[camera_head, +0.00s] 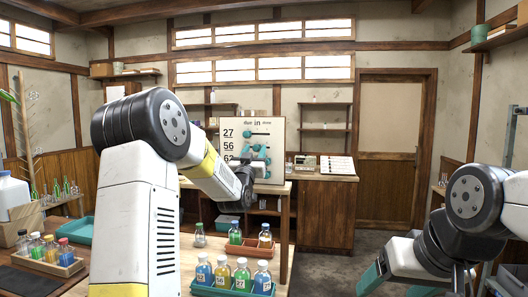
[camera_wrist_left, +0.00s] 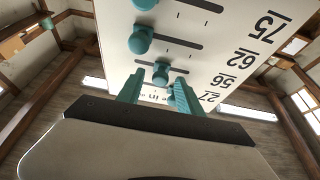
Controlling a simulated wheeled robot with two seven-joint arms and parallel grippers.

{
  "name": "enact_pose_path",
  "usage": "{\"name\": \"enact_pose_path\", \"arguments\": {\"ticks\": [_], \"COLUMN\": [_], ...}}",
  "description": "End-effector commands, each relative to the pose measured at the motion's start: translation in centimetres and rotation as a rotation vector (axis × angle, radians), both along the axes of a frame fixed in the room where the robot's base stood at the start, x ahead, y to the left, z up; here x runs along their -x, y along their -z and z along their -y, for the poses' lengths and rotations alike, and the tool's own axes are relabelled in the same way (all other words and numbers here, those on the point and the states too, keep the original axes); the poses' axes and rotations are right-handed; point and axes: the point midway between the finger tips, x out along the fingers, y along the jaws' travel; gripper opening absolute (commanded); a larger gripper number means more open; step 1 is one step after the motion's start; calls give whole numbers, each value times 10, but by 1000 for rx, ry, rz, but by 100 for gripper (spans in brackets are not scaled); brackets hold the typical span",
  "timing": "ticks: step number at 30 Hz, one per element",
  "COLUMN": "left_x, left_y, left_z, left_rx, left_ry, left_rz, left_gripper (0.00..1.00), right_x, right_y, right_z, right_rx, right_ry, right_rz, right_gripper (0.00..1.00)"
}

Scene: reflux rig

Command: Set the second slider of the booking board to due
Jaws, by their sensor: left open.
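The pale booking board (camera_head: 237,123) stands upright on a wooden bench, headed with words including "in". Its rows read 27, 56, 62 and lower, with dark slots and teal knobs. In the left wrist view the board (camera_wrist_left: 112,45) appears upside down. The second slider's knob (camera_wrist_left: 160,72), in the row of 56, sits near the middle of its slot, roughly in line with "in". My left gripper (camera_wrist_left: 158,82) is open, its teal fingertips on either side of that knob in the picture; contact is unclear. It partly covers the board in the head view (camera_head: 262,161). My right gripper (camera_head: 395,279) is low at the right, away from the board.
A teal rack (camera_head: 205,291) of labelled bottles and a red-brown tray (camera_head: 247,251) with bottles stand on the near table. A wooden rack (camera_head: 55,266) of bottles is at the left. A wooden cabinet (camera_head: 325,210) stands right of the board. Open floor lies before the door.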

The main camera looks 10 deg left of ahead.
Motion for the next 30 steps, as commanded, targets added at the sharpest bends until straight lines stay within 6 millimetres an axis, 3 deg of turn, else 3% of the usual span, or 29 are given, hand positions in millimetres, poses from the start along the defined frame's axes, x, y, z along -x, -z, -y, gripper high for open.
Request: {"name": "enact_pose_path", "arguments": {"ticks": [10,16,17,30], "left_x": [-5,-5,-5,-4], "left_y": [-2,-2,-2,-2], "left_z": [0,0,0,0], "left_rx": [0,0,0,0], "left_ry": [0,0,0,0], "left_rz": [-1,-1,-1,-1], "left_gripper": [41,2,0,0], "right_x": [0,0,0,0], "right_y": [0,0,0,0], "right_z": [0,0,0,0], "right_rx": [0,0,0,0], "right_ry": [0,0,0,0], "right_rz": [0,0,0,0], "right_gripper": [75,75,75,75]}}
